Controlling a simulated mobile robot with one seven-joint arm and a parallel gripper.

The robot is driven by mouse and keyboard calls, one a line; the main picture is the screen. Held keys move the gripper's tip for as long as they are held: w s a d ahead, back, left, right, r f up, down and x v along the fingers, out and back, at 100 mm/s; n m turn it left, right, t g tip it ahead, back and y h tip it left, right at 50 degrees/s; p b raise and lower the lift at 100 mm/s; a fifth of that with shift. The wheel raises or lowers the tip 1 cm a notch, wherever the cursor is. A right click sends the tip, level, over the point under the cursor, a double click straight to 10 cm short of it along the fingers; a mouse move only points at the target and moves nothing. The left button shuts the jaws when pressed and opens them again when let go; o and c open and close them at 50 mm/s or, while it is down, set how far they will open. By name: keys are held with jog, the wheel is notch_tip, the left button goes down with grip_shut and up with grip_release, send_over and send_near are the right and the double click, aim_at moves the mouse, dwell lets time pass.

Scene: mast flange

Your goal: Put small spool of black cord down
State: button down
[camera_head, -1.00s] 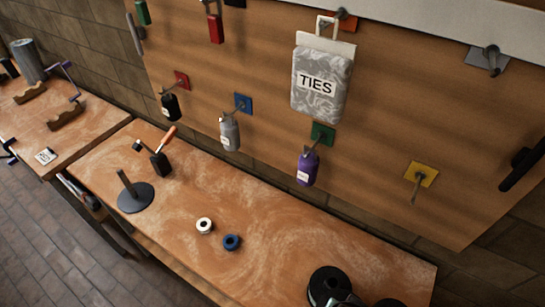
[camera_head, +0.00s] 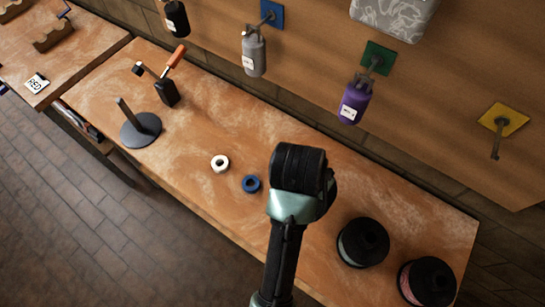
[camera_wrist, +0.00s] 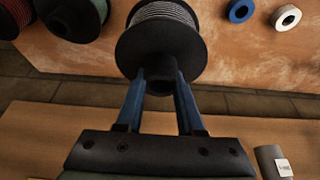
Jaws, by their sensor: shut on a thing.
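In the wrist view, the small spool (camera_wrist: 163,14) has black end discs and grey-to-black banded cord. My gripper (camera_wrist: 160,80) has its blue fingers shut on the dark hub at the spool's near end. The workbench (camera_wrist: 255,50) lies beyond the spool; I cannot tell whether they touch. In the head view, my arm rises in front of the workbench (camera_head: 215,120), and neither the fingers nor the held spool can be made out there.
Two larger spools, one green-corded (camera_head: 363,242) and one red-corded (camera_head: 427,282), stand at the bench's right end. A white ring (camera_head: 220,163), a blue ring (camera_head: 251,184) and a post on a round base (camera_head: 141,130) stand left. Bottles hang on the board behind, including a purple one (camera_head: 355,100).

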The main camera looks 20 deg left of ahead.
notch_tip(320, 180, down, 10)
jog(key=p, duration=0.1)
dwell(0.4)
jog(key=shift+f, duration=0.15)
jog(key=c, duration=0.5)
grip_release()
